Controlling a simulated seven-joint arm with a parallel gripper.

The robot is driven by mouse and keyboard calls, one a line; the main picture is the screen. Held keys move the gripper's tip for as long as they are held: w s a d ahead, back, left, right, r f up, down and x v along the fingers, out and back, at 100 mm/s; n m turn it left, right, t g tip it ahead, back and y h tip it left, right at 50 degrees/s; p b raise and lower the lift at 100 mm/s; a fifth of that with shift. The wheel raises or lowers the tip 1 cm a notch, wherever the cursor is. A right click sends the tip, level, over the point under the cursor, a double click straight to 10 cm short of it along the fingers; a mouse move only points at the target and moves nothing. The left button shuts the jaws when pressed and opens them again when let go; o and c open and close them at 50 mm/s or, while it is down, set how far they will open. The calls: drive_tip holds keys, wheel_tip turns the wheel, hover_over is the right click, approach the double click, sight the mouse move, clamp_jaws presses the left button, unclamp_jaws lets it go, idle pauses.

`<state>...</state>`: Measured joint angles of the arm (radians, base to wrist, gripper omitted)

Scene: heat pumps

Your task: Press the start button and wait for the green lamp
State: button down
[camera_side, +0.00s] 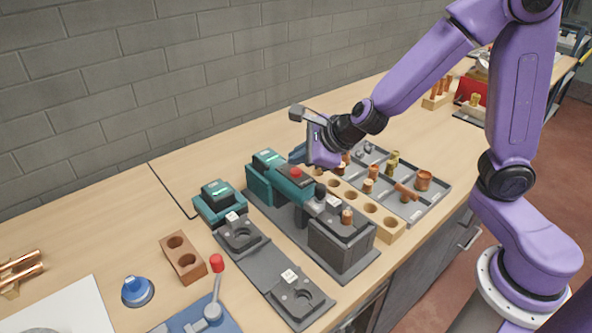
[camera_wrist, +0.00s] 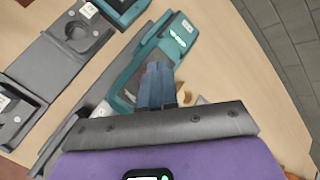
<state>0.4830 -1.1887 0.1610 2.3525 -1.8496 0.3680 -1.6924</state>
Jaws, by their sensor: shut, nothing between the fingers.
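A teal and dark grey machine (camera_side: 264,178) stands on a long grey base in the middle of the bench, with a lit green strip on its top. A red round button (camera_side: 295,172) shows on its body. My gripper (camera_side: 297,154) is above and just behind this machine, fingers together and empty. In the wrist view the closed fingers (camera_wrist: 157,76) point at the teal housing (camera_wrist: 150,55), whose green strip (camera_wrist: 178,38) is lit. I cannot tell whether the fingertips touch it. No button marked start and no separate green lamp can be made out.
A smaller teal unit (camera_side: 219,203) and a grey fixture plate (camera_side: 268,262) lie to the left. A blue dome button (camera_side: 137,290), a red-knobbed lever (camera_side: 215,290) and a wooden block (camera_side: 183,257) are in front. A grey tray (camera_side: 433,190) of copper parts is at right.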

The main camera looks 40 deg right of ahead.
sight(299, 173)
drive_tip(key=shift+f, duration=0.1)
drive_tip(key=shift+f, duration=0.3)
drive_tip(key=shift+f, duration=0.45)
idle(1.0)
drive_tip(key=shift+r, duration=0.85)
drive_tip(key=shift+r, duration=2.55)
